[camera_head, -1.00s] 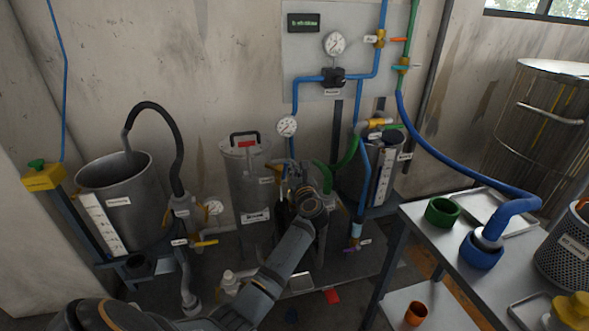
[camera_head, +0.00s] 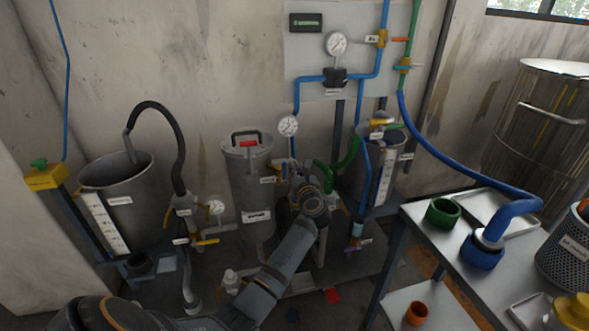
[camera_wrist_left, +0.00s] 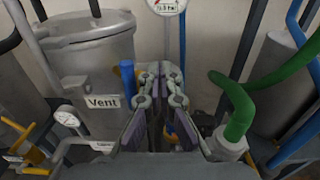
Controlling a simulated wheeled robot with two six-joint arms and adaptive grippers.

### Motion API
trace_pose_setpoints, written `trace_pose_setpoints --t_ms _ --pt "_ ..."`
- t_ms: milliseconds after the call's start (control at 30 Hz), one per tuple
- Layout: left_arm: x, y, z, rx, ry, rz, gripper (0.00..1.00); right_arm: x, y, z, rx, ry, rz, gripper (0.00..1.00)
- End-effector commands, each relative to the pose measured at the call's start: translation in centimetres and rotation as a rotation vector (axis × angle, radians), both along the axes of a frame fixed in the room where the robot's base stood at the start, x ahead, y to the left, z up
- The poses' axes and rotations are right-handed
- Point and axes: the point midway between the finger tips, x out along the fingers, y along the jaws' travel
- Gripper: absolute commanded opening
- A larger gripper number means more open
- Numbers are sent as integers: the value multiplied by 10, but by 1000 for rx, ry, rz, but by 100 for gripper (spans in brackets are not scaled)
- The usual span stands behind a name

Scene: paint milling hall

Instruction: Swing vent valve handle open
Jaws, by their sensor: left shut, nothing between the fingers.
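A grey lidded vessel (camera_head: 246,160) stands at the wall, left of my left gripper. A white plate reading "Vent" (camera_wrist_left: 103,103) shows in front of it in the left wrist view. A blue upright piece (camera_wrist_left: 128,80), perhaps the vent valve handle, stands just left of my fingers; I cannot tell whether they touch it. A yellow-orange bit (camera_wrist_left: 169,131) shows low behind the fingers. My left gripper (camera_head: 297,172) is shut and empty, beside the vessel; its fingers also fill the middle of the left wrist view (camera_wrist_left: 160,72). The wrist and fingers hide much of the valve. My right gripper is out of view.
Green hose (camera_wrist_left: 240,105) runs close on the right of my fingers. A dial gauge (camera_head: 288,126) is on the wall side. A yellow lever (camera_head: 206,242) sits at lower left. A grey table (camera_head: 450,266) with green and blue fittings stands right.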

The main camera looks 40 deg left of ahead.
Motion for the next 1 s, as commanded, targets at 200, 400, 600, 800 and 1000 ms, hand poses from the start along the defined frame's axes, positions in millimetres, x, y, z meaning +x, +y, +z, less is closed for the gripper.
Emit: trace_pose_setpoints --t_ms 200,400,600,800,1000 --pt "-18 -21 1 -4 2 -1 0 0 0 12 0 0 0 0" --pt "-36 -43 0 -3 3 -1 0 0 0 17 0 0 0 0" --pt "-53 -63 -1 -3 1 -1 0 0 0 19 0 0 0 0" --pt "-58 -68 0 -1 1 0 0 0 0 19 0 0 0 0" --pt "-58 -67 0 -1 1 0 0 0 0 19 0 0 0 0"
